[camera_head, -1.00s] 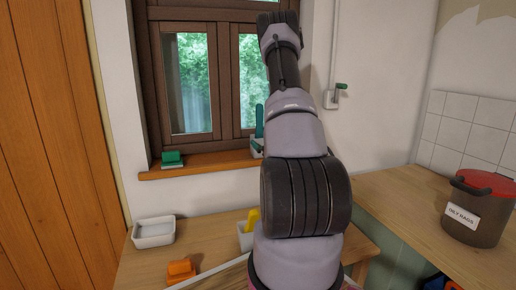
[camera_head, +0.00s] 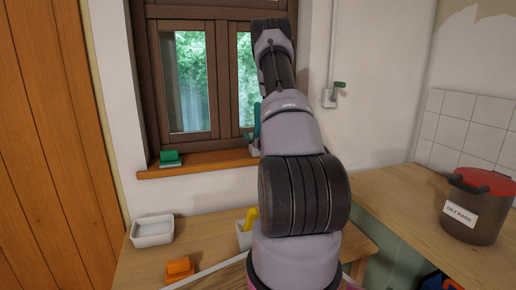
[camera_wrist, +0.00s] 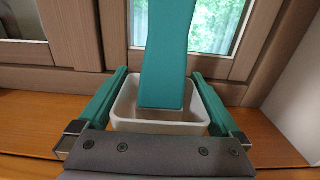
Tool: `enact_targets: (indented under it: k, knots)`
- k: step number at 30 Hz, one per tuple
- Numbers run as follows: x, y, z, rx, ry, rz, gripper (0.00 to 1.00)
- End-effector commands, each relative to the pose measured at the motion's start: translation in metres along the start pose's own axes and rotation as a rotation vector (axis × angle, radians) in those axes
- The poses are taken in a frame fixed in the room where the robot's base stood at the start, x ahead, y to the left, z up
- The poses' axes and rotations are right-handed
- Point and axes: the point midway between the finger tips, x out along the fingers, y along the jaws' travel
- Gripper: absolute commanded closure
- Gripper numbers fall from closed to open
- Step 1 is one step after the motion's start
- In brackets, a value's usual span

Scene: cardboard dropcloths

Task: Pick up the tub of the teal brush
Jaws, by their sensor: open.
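The white tub (camera_wrist: 160,128) stands on the wooden windowsill in the wrist view, with the teal brush (camera_wrist: 167,50) upright in it. In the head view the brush (camera_head: 257,122) shows just left of my arm, and the tub is mostly hidden behind the arm. My gripper (camera_wrist: 160,74) is open, its two teal fingers on the left and right sides of the tub. I cannot tell whether the fingers touch the tub walls.
A green item (camera_head: 170,158) sits farther left on the sill (camera_head: 205,166). Below, the table holds a white dish (camera_head: 153,231), an orange object (camera_head: 180,270) and a container with a yellow item (camera_head: 251,218). An oily-rags bin (camera_head: 475,215) stands right. The window frame is close behind the tub.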

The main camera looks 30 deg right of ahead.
Motion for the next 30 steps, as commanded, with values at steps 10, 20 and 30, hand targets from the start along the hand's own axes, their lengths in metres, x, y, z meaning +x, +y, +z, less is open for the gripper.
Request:
enact_targets:
  k: [10, 20, 30]
  knots:
    - [0.000, 0.000, 0.000, 0.000, 0.000, 0.000, 0.78]
    - [0.000, 0.000, 0.006, -0.001, -0.002, 0.000, 0.77]
    - [0.000, 0.000, 0.058, -0.001, -0.005, 0.000, 0.77]
